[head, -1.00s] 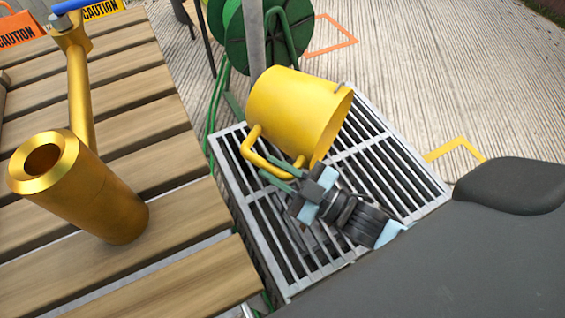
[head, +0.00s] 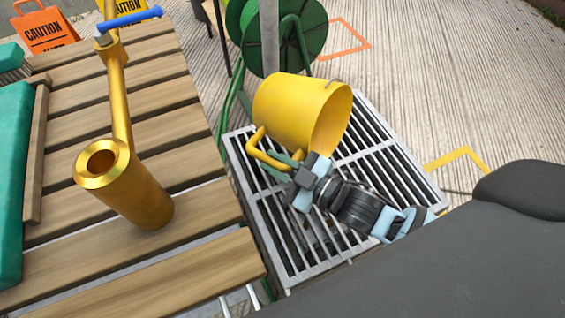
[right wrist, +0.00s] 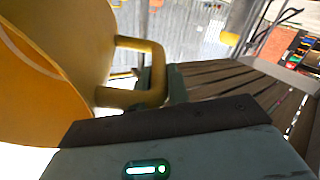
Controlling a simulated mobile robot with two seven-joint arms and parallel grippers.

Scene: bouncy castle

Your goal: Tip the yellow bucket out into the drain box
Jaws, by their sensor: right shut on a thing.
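The yellow bucket (head: 290,112) is tilted on its side above the drain box's grate, its mouth facing right and somewhat down in the head view. My right gripper (head: 282,165) is shut on the bucket's yellow handle (head: 262,155). In the right wrist view the bucket (right wrist: 60,65) fills the left side, and its handle (right wrist: 140,95) runs to the fingers. The drain box (head: 283,262) has a grey slatted grate on top, under the bucket and my right arm. Whether anything is flowing from the bucket cannot be seen. My left gripper is out of view.
A slatted wooden table (head: 205,215) stands left, bearing a brass tap fitting (head: 140,190) with a blue lever. A green hose reel (head: 290,35) and a grey post (head: 269,40) stand behind the bucket. Orange caution signs (head: 45,32) are at the far left.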

